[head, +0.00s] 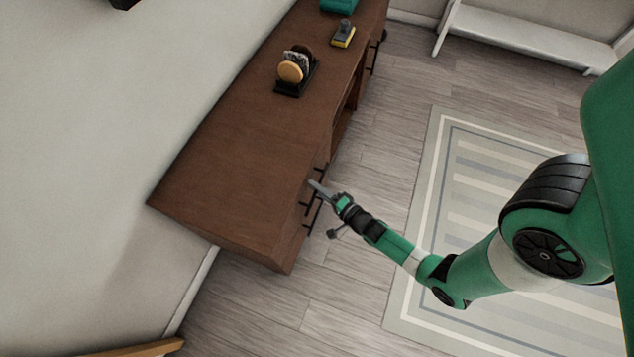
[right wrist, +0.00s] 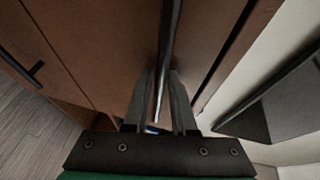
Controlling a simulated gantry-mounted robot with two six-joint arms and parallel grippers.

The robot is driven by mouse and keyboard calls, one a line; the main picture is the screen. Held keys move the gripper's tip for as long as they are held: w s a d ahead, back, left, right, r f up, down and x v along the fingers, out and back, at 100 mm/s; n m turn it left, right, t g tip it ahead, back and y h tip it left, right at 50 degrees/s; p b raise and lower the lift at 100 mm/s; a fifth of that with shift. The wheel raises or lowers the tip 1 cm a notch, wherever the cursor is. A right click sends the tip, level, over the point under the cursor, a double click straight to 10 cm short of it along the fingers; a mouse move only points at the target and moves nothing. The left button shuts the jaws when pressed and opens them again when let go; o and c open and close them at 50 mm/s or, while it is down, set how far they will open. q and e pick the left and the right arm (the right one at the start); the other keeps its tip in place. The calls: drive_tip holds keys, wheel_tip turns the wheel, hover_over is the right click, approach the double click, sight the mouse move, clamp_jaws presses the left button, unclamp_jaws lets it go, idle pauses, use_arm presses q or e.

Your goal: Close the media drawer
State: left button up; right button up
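The brown wooden cabinet (head: 215,160) stands along the pale wall, with its drawer fronts and dark bar handles (head: 307,211) on its right side in the head view. None of its drawers plainly stands out; how far the media drawer is open cannot be told. My right gripper (head: 320,188) is at the front face near the cabinet's near end. In the right wrist view, a dark bar handle (right wrist: 170,35) runs between its two fingers (right wrist: 162,100). The fingers stand apart, with narrow gaps beside the bar. My left gripper is not in view.
A black holder with round discs (head: 293,70), a yellow-and-grey item (head: 343,35) and a green object (head: 338,5) are on the cabinet top. A striped rug (head: 430,200) lies on the wood floor. A white bench (head: 520,35) stands at the upper right.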

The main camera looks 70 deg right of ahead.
drive_tip(key=p+v, duration=0.6)
drive_tip(key=v, duration=0.5)
drive_tip(key=shift+s+a, duration=0.15)
drive_tip(key=shift+s, duration=0.15)
drive_tip(key=shift+r, duration=0.1)
